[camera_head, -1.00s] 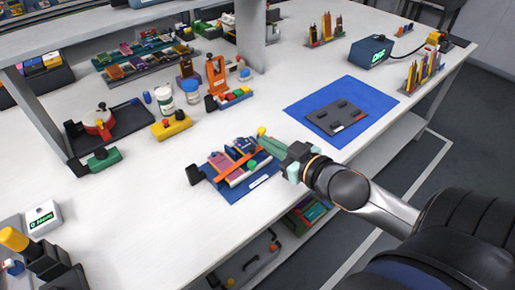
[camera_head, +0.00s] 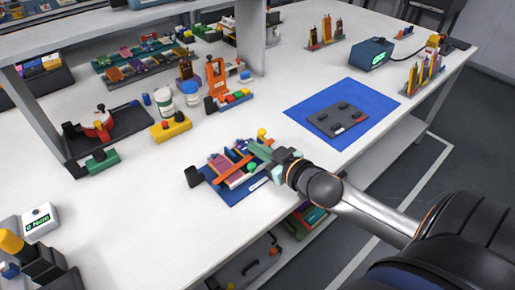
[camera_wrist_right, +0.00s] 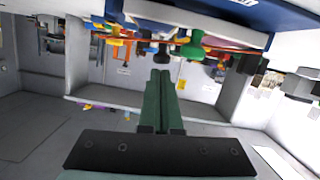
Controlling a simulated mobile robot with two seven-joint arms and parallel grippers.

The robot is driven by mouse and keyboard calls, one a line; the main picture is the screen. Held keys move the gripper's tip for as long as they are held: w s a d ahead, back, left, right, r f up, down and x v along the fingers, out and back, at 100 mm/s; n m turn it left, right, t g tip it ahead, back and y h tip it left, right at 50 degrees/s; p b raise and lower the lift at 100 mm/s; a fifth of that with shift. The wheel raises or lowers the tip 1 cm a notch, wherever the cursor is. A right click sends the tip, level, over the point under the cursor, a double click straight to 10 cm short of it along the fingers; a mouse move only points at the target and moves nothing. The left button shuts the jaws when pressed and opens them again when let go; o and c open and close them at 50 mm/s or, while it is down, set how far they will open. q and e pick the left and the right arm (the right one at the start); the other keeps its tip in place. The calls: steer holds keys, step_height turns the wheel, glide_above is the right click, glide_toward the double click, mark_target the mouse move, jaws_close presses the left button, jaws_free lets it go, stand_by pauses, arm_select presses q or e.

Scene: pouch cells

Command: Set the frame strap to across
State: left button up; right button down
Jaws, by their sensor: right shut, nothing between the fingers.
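The frame is a low fixture on a blue base (camera_head: 250,190) near the table's front edge, holding pink and purple flat pieces. An orange strap (camera_head: 233,168) lies slanting over it; its exact seating is too small to tell. A yellow knob (camera_head: 262,133) stands at the frame's far side. My right gripper (camera_head: 254,147) reaches in from the right with its green fingers shut and empty, over or beside the frame's right end; contact cannot be told. In the right wrist view the closed fingers (camera_wrist_right: 160,78) point toward an orange bar (camera_wrist_right: 232,47) at the frame. My left gripper is out of view.
A blue mat (camera_head: 300,112) with a dark grey plate (camera_head: 335,119) lies to the right. An orange stand (camera_head: 215,78), white jars and a yellow block (camera_head: 170,127) stand behind the frame.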

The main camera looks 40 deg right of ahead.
steer(key=shift+d+f+m+p, duration=0.3)
steer(key=shift+m+p, duration=0.1)
steer(key=shift+p, duration=0.45)
steer(key=shift+f+y, duration=0.25)
steer(key=shift+y, duration=0.05)
steer(key=shift+d+f+p, duration=0.1)
steer(key=shift+f+p, duration=0.1)
steer(key=shift+p, duration=0.2)
steer(key=shift+f+m, duration=0.2)
steer(key=shift+m, duration=0.1)
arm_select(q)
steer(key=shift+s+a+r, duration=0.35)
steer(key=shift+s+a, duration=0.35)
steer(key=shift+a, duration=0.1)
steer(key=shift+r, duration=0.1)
arm_select(e)
steer(key=shift+r, duration=0.1)
